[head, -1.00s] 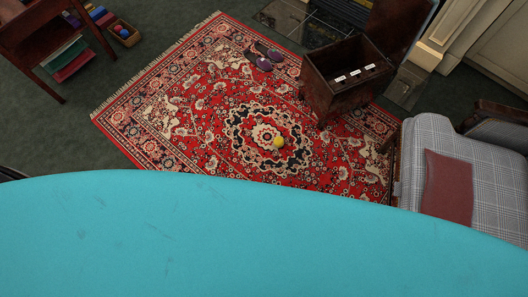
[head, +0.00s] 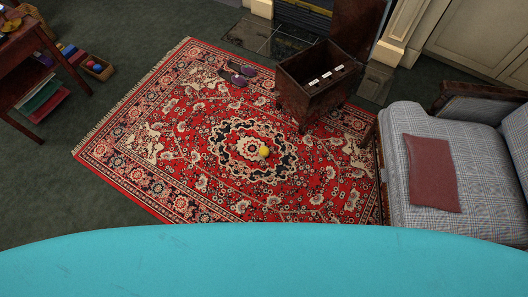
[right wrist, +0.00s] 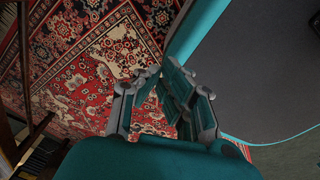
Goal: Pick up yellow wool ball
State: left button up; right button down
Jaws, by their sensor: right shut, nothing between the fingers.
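The yellow wool ball (head: 263,152) is small and round and rests on the red patterned rug (head: 190,165), near its central medallion. It is in the open, with nothing touching it but the rug. I cannot make out the ball in the right wrist view. My right gripper (right wrist: 160,78) shows in the right wrist view, shut and empty, with the rug below it. It is not in the head view. My left gripper is in neither view.
A dark wooden chest (head: 316,90) with its lid up stands at the rug's far right. Dark slippers (head: 238,75) lie left of it. A checked sofa (head: 430,140) with a red cloth (head: 432,172) borders the right. A wooden table (head: 22,48) stands far left. The rug around the ball is clear.

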aim_at(264, 151)
jog(key=z, duration=0.65)
jog(key=i+j+z, duration=0.15)
jog(key=j+z, duration=0.25)
jog(key=i+j+z, duration=0.1)
jog(key=j+z, duration=0.7)
